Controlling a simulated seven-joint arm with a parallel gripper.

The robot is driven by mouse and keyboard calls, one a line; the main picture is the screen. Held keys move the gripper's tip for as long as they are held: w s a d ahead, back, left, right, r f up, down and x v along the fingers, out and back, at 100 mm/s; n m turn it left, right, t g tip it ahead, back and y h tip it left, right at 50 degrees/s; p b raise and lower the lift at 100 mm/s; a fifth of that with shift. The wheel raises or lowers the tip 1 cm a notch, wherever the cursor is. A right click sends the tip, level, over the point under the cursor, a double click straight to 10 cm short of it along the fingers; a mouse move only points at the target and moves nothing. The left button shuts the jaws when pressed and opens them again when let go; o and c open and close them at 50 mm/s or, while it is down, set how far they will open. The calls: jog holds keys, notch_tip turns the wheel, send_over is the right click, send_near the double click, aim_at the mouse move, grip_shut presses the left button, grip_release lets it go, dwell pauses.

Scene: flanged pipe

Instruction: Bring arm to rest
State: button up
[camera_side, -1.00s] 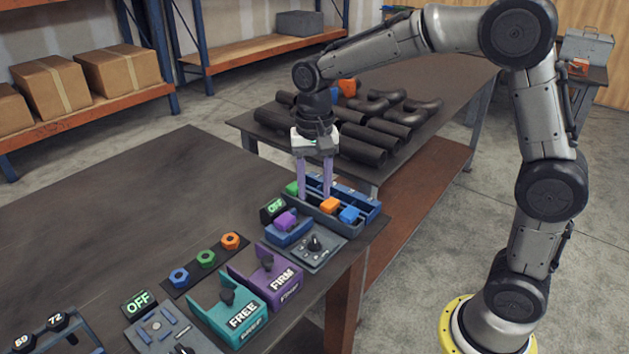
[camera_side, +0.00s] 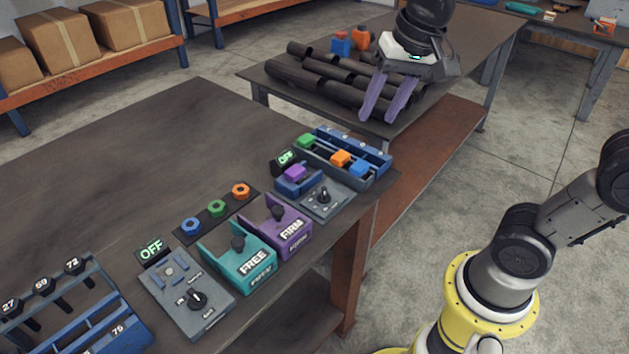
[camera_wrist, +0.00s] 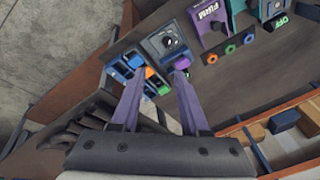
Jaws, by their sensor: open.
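My gripper (camera_side: 379,118) is open and empty. In the side view it hangs in the air over the near end of the back table, its two purple fingers apart and pointing down. In the wrist view its fingers (camera_wrist: 159,75) frame the bench with nothing between them. A grey-blue tray (camera_side: 372,182) below holds a green block (camera_side: 307,140), an orange block (camera_side: 341,157) and a blue block (camera_side: 359,169). A purple block (camera_side: 294,172) sits in a small blue holder beside it. The middle of my arm is outside the side view.
Dark pipes (camera_side: 315,77) lie on the back table. The front bench carries a teal FREE unit (camera_side: 240,258), a purple FIRM unit (camera_side: 278,228), a grey dial box (camera_side: 190,300) and a numbered blue rack (camera_side: 60,300). The bench's left part (camera_side: 120,150) is clear.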

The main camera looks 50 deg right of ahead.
jog(key=s+f+n+t, duration=0.2)
jog(key=s+f+n, duration=0.3)
jog(key=s, duration=0.6)
jog(key=n, duration=0.2)
jog(key=shift+s+d+f+n, duration=0.15)
jog(key=shift+s+d+n, duration=0.15)
jog(key=shift+n, duration=0.1)
